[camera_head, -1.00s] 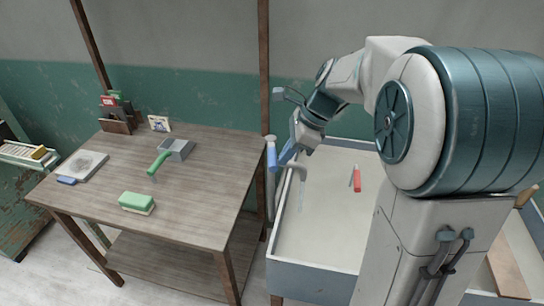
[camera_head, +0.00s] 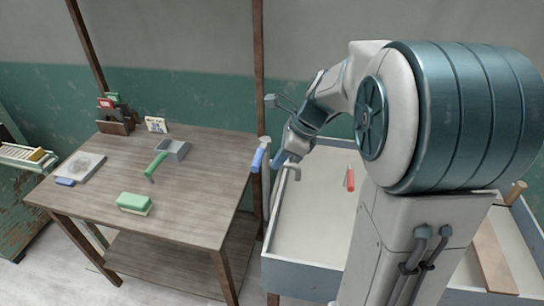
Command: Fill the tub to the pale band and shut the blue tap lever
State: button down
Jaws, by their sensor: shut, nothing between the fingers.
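The tub (camera_head: 305,275) is a long trough with blue-grey walls, partly hidden by my arm. Its inside looks pale, and I cannot make out the pale band or a water level. The tap's grey spout (camera_head: 296,170) hooks over the tub's left far edge, with no stream visible below it. The blue tap lever (camera_head: 258,158) slants down beside the tap post, left of the spout. My gripper (camera_head: 277,159) is shut and empty, just right of the lever, with a small gap appearing between them.
A red-handled tool (camera_head: 350,179) lies in the tub. A wooden table (camera_head: 200,207) on the left holds a green sponge block (camera_head: 133,202), a green-handled tool (camera_head: 156,163) and a grey box (camera_head: 174,149). A wooden board (camera_head: 492,255) lies at the right.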

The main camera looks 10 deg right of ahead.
jog(key=s+d+f+v, duration=0.1)
jog(key=v, duration=1)
jog(key=s+a+f+n+h, duration=0.2)
jog(key=s+f+n, duration=0.2)
jog(key=s+n, duration=0.4)
jog(key=s+a+f+n+t+h, duration=0.1)
jog(key=s+f+n, duration=0.4)
jog(key=n, duration=0.9)
jog(key=s+a+h, duration=0.1)
jog(key=s+h, duration=0.1)
jog(key=s, duration=0.1)
jog(key=shift+a, duration=0.2)
